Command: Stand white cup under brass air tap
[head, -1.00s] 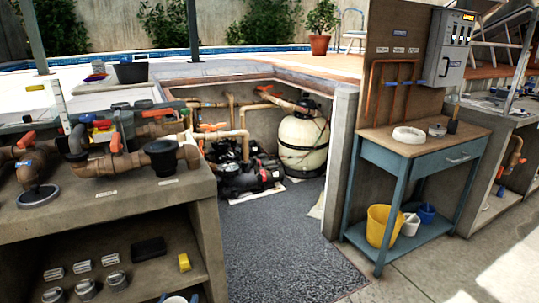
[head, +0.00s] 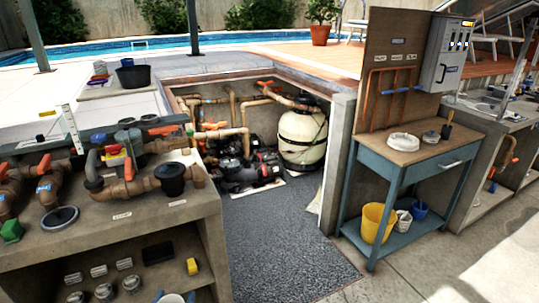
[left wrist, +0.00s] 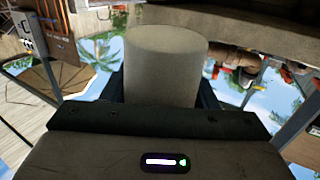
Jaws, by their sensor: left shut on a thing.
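My left gripper (left wrist: 163,82) is shut on a pale, off-white cylinder, which looks like the white cup (left wrist: 166,62), in the left wrist view. The dark fingers press on both sides of it. In the head view the cup's rim (head: 174,298) just shows at the bottom edge, in front of the concrete bench, with bits of the blue fingers beside it. The cup's contents cannot be seen. I cannot pick out the brass air tap for certain among the pipes and valves. My right gripper is not in view.
A concrete bench (head: 150,222) with brown pipework and a black strainer pot (head: 171,180) stands left. A pit with a pump (head: 250,172) and a cream filter tank (head: 302,138) lies behind. Clear grey floor (head: 280,250) runs between the bench and a blue table (head: 385,170).

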